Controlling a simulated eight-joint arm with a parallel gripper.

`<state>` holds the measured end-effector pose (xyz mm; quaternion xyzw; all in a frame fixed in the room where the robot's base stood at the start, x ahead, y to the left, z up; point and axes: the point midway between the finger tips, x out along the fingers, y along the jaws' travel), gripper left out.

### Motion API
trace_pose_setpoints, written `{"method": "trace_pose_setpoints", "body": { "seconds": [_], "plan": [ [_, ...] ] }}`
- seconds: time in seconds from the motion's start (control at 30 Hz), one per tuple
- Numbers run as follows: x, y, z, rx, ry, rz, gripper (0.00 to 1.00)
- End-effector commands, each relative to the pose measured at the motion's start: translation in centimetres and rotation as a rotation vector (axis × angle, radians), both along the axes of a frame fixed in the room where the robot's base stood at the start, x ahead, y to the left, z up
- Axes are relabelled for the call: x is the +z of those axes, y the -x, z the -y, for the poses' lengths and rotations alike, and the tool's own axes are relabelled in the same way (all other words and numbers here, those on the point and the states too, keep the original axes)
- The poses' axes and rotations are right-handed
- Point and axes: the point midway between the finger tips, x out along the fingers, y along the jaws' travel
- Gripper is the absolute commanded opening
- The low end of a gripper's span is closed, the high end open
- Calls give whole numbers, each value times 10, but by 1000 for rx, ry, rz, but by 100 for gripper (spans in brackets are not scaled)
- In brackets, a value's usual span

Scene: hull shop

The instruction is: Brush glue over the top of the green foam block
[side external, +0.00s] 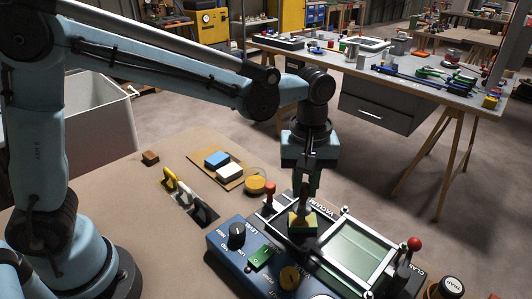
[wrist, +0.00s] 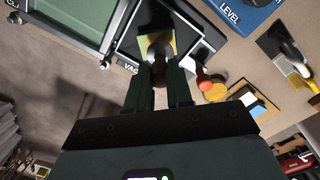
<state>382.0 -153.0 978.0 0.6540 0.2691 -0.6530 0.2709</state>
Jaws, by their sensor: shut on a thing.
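A small foam block (side external: 303,228), green at the side and yellowish on top, sits in the dark tray of the vacuum fixture. In the wrist view the foam block (wrist: 170,37) shows yellow-green behind a brush. My gripper (side external: 305,188) is shut on the brush (side external: 304,203), whose dark reddish handle points down over the block. The brush (wrist: 159,50) also shows between my fingers (wrist: 160,85) in the wrist view. The bristles are at or just over the block top; I cannot tell whether they touch. A round yellow pot (side external: 256,185) stands left of the fixture.
The fixture has red-topped clamps (side external: 414,244) and a greenish glass lid (side external: 352,249). A blue control panel (side external: 222,243) with knobs stands in front. A board (side external: 204,155) with blue and white blocks and a yellow-handled trowel (side external: 190,196) lie to the left.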

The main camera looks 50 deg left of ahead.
Motion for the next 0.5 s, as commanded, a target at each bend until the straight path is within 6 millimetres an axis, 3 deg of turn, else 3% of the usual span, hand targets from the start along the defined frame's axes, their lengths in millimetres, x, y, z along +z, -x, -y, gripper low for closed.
{"method": "trace_pose_setpoints", "body": {
  "seconds": [0.5],
  "plan": [
    [1,-11,11,0,0,0,0]
  ]
}}
